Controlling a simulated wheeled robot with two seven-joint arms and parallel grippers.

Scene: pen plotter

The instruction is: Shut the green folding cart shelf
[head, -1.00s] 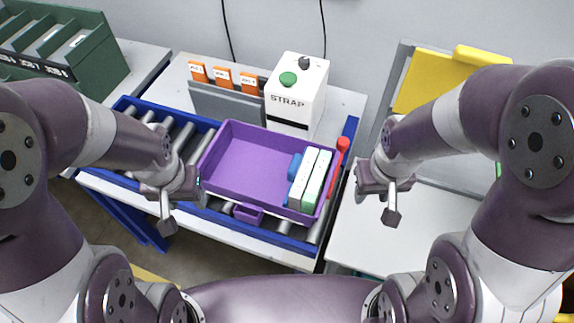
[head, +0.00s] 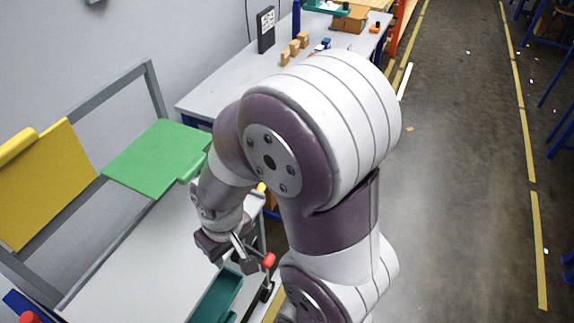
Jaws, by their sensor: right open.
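The green folding cart shelf (head: 158,158) is at the left of the head view, on the grey rail frame (head: 152,90) against the wall. It sticks out from the frame and looks roughly level, so it is folded out. Its near right edge has a thicker green lip. My right gripper (head: 233,258) is open and empty, below and to the right of the green shelf and apart from it. My right forearm passes close to the shelf's right edge in the picture. My left gripper is out of view.
A yellow panel (head: 45,185) stands upright on the same frame, left of the green shelf. A white top (head: 130,250) lies below. A red knob (head: 268,260) and a teal bin (head: 218,297) are near my right gripper. A grey table (head: 240,88) stands behind; the floor at right is open.

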